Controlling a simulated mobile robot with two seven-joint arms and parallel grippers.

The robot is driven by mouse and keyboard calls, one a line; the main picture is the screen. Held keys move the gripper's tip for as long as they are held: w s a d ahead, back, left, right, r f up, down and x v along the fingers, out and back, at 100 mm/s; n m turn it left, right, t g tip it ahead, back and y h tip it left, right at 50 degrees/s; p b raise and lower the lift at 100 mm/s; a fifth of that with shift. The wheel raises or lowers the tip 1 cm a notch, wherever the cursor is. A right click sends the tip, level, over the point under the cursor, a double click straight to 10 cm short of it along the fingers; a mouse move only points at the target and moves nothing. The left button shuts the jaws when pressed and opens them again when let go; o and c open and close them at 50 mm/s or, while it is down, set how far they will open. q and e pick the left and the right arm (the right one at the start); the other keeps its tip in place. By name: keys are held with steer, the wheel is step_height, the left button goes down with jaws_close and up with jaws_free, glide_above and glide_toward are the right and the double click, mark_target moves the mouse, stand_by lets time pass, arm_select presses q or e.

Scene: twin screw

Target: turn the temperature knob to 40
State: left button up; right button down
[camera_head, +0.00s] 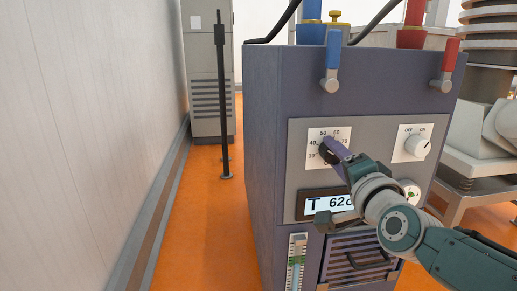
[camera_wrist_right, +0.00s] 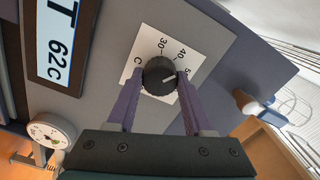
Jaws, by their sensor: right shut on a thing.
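The temperature knob (camera_head: 323,147) is on the front panel of the dark blue machine, on a white dial plate numbered from 30 upward. In the right wrist view the knob (camera_wrist_right: 157,72) is round and black with a white pointer line. The line points toward the 50 side of the dial, close to one finger. My right gripper (camera_head: 333,151) is shut on the knob, one purple finger on each side. In the head view it hides the lower right of the dial. The display (camera_head: 329,204) below reads T 62c. My left gripper is not in view.
An OFF/ON switch (camera_head: 416,145) is right of the dial. A blue-handled valve (camera_head: 332,57) and a red-handled valve (camera_head: 447,63) stick out above. A round gauge (camera_wrist_right: 50,131) is near the display. Orange floor (camera_head: 212,235) is open left of the machine.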

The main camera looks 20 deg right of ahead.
steer(key=shift+n, duration=1.1)
steer(key=shift+c, duration=1.5)
jaws_free()
steer(key=shift+p, duration=0.3)
steer(key=p+v, duration=0.3)
steer(key=v, duration=0.7)
steer(key=shift+p, duration=0.35)
